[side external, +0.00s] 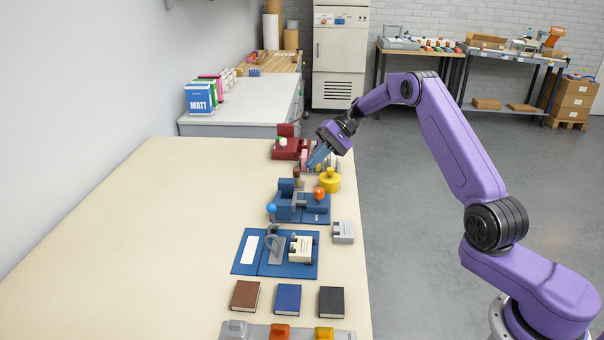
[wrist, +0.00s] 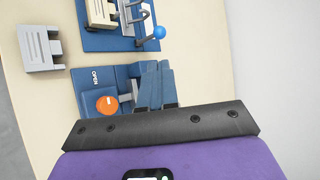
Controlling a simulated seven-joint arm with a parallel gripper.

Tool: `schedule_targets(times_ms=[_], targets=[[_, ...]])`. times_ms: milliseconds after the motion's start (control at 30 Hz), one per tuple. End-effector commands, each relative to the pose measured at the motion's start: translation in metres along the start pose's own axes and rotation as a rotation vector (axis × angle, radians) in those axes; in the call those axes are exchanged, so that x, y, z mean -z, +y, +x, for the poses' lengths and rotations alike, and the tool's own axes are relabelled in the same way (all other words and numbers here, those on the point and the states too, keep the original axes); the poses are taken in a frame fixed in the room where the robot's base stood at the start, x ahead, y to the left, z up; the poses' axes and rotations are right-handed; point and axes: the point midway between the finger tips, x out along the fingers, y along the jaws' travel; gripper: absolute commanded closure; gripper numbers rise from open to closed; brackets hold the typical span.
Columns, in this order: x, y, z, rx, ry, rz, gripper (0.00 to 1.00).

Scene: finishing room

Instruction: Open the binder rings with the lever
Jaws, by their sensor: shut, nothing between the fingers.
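The blue binder (side external: 245,264) lies open and flat on the bench. Grey curved metal parts (side external: 274,246), apparently the rings, stand near its middle; I cannot tell whether they are open. A lever with a blue ball knob (side external: 271,208) rises at the binder's far edge. In the wrist view the binder (wrist: 108,42) is at the top, partly cut off, with the blue knob (wrist: 159,32) at its edge. My gripper (side external: 315,160) is shut and empty, above the bench well beyond the binder. Its fingers (wrist: 157,70) appear over a blue device, away from the knob.
The blue device (side external: 288,213), marked OPEN with an orange knob (wrist: 106,105), stands just beyond the binder. A cream block (side external: 300,249) sits on the binder. A grey block (side external: 343,231), yellow pot (side external: 329,181) and red device (side external: 289,150) are nearby. The bench's left is clear.

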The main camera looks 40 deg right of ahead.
Motion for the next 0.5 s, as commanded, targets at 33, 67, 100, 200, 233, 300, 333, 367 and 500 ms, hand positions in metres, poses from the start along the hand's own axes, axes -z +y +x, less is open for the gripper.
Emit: schedule_targets(times_ms=[33,67,100,200,233,300,333,367,500], targets=[[0.0,0.0,0.008,-0.002,-0.003,0.0,1.0],[-0.001,0.0,0.013,-0.002,-0.003,0.0,1.0],[-0.001,0.0,0.021,-0.003,-0.005,0.0,1.0],[-0.001,0.0,0.04,-0.003,-0.005,-0.001,1.0],[-0.001,0.001,0.045,-0.003,-0.004,-0.001,1.0],[-0.001,0.001,0.058,-0.004,-0.005,-0.002,1.0],[-0.001,0.001,0.064,-0.004,-0.004,-0.001,1.0],[-0.001,0.001,0.07,-0.003,-0.004,-0.001,1.0],[-0.001,0.001,0.094,-0.004,-0.005,-0.003,1.0]])
